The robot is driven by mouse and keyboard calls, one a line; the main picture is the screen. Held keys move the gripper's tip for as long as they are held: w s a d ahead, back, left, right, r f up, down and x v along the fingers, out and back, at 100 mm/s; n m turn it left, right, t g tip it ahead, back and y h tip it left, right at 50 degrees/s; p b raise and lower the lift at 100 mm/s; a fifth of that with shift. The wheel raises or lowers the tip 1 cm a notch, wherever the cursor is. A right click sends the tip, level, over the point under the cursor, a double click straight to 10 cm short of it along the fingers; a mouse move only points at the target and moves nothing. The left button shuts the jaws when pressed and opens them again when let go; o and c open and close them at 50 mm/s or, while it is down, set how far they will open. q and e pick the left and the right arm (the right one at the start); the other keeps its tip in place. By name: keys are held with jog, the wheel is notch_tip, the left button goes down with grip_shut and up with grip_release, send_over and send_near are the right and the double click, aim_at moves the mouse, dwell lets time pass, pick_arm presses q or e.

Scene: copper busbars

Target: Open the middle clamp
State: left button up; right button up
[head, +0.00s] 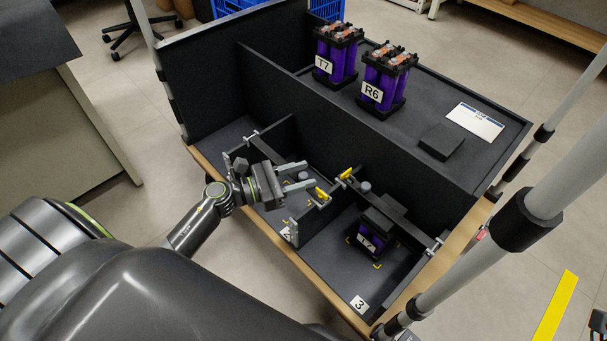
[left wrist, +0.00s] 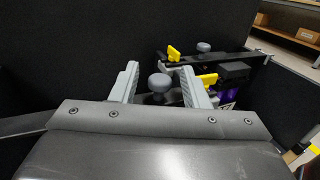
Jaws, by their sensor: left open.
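The middle clamp, over bay 2, has a grey bar with a yellow lever (head: 321,194) and a grey round knob (head: 303,176). My left gripper (head: 309,174) is open at this clamp. In the left wrist view its fingers (left wrist: 159,70) stand either side of the grey knob (left wrist: 159,83); I cannot tell whether they touch it. The middle clamp's yellow lever (left wrist: 208,79) shows just right of the right finger. Another clamp, over bay 3, has its own yellow lever (head: 346,174) and knob (head: 365,187). My right gripper is not in view.
A purple module (head: 370,238) sits in bay 3 under that clamp. Modules T7 (head: 337,55) and R6 (head: 386,80) stand on the rear shelf with a black block (head: 441,141) and a white card (head: 475,121). Black walls divide the bays. A grey post (head: 535,205) rises at right.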

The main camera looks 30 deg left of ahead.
pick_arm(q)
jog(key=shift+w+d, duration=0.35)
jog(key=shift+w, duration=0.05)
grip_shut()
